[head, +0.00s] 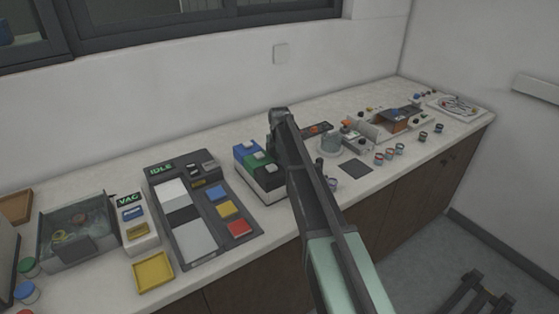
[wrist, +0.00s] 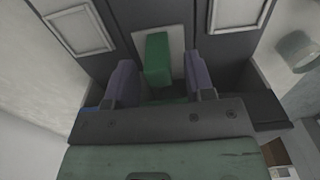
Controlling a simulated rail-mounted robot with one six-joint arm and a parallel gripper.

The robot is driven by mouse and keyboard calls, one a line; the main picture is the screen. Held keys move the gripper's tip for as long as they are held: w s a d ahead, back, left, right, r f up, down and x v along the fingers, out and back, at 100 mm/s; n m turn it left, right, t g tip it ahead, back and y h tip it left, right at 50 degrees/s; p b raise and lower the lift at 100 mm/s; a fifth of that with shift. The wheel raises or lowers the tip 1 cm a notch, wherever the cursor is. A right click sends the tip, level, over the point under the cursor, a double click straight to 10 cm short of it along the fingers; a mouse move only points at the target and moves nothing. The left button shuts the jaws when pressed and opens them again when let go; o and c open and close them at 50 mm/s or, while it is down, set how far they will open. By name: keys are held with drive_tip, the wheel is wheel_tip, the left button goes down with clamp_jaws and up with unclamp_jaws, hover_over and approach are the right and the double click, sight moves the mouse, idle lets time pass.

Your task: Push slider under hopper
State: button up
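A low unit with blue, green and dark sections (head: 250,158) and small tabs on top stands mid-counter in the head view, partly hidden by my arm. I cannot clearly tell its hopper from its slider there. In the wrist view, a green upright block (wrist: 158,58) stands in front of a pale rectangle on a dark panel (wrist: 115,40). My gripper (wrist: 160,65) is open, with one finger on each side of the green block and a visible gap to each. The fingertips are not clear in the head view.
A dark panel marked IDLE (head: 225,215) with coloured buttons lies left of the unit. A VAC box (head: 136,228), clear-walled bin (head: 76,235) and yellow tray (head: 154,272) are farther left. A grey cylinder (head: 330,144) and several small jars stand to the right.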

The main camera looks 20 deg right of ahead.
wheel_tip(320, 180, up, 11)
drive_tip(key=p, duration=1)
drive_tip(key=shift+p, duration=0.4)
